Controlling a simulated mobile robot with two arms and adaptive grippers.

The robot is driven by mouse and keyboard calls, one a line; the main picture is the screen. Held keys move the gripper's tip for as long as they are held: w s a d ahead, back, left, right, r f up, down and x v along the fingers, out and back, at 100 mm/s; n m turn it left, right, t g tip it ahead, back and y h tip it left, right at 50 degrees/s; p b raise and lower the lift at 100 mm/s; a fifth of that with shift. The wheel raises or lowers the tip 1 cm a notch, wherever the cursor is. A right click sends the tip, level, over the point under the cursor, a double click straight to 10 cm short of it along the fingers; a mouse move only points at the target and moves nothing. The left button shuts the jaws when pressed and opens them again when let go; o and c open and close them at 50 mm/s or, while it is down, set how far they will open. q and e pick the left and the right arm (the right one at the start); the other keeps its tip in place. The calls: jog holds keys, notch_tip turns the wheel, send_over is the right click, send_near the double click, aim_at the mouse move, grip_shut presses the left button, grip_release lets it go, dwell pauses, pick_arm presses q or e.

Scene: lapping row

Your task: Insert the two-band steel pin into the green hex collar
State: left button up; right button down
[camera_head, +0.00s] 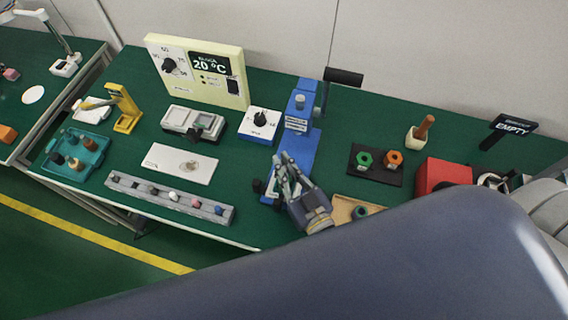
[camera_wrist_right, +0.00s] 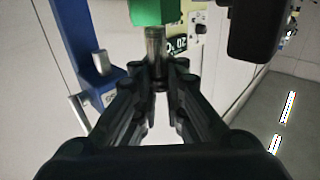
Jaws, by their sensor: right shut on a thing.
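My right gripper (camera_head: 287,170) is beside the lower end of the blue stand, over the green bench. In the right wrist view its fingers (camera_wrist_right: 158,85) are shut on a steel pin (camera_wrist_right: 155,45). The bands on the pin are too unclear to count. A bright green piece (camera_wrist_right: 153,11) covers the pin's far end in that view; I cannot tell what it is or whether it touches the pin. The green hex collar (camera_head: 365,158) sits on a black plate (camera_head: 376,177), right of and apart from the gripper. My left gripper is not in view.
The blue stand (camera_head: 302,135) rises close to the right gripper. An orange hex collar (camera_head: 394,158) shares the black plate. A red box (camera_head: 443,174) and a wooden tray (camera_head: 345,207) are near. A grey rail (camera_head: 150,190) with several small pieces lies left.

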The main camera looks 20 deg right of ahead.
jog(key=shift+f+b, duration=0.6)
jog(key=shift+f, duration=0.45)
jog(key=c, duration=1.6)
grip_release()
jog(key=shift+o, duration=0.2)
jog(key=shift+r, duration=0.1)
notch_tip(320, 180, up, 10)
jog(key=shift+f, duration=0.15)
